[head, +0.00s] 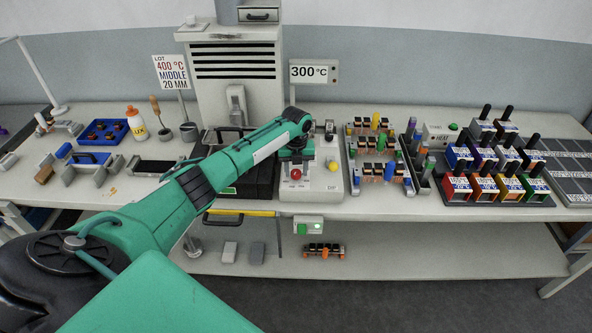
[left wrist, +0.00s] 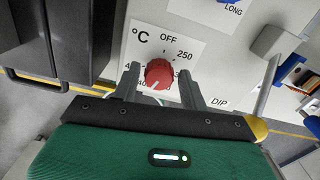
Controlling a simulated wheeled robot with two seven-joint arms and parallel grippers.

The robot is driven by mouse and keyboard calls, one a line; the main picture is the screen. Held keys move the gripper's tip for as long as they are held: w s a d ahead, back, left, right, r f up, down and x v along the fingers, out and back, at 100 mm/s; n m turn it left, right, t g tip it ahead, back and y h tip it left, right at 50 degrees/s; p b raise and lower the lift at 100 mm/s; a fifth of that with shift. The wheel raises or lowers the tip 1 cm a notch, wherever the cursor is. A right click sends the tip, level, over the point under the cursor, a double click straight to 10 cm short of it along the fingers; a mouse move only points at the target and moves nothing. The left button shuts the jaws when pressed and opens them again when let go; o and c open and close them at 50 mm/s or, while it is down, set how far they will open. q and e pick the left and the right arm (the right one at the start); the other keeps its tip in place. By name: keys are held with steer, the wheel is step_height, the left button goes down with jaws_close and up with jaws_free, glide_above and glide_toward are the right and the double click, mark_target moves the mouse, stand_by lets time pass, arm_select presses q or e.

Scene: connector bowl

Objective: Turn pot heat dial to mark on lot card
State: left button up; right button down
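The lot card (head: 172,73) stands at the back left and reads LOT, 400 °C, MIDDLE, 20 MM. The red heat dial (head: 296,174) is on the front of the pale pot unit (head: 325,165). In the left wrist view the dial (left wrist: 158,72) has a °C scale with OFF and 250 readable; other numbers are partly hidden by the fingers. A pale pointer line on it faces the lower side, toward my gripper. My left gripper (left wrist: 160,84) is open, one finger on each side of the dial, with narrow gaps showing. My right gripper is out of view.
A display (head: 314,72) behind the pot reads 300 °C. A black case (head: 245,180) lies left of the pot. A rack of small parts (head: 375,150) stands close on its right, with coloured labelled bins (head: 490,185) farther right.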

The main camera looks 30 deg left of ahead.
mark_target(296, 172)
arm_select(q)
steer(key=shift+o, duration=0.4)
steer(key=shift+r, duration=0.2)
step_height(296, 172, up, 13)
steer(key=b, duration=0.3)
steer(key=shift+r, duration=0.15)
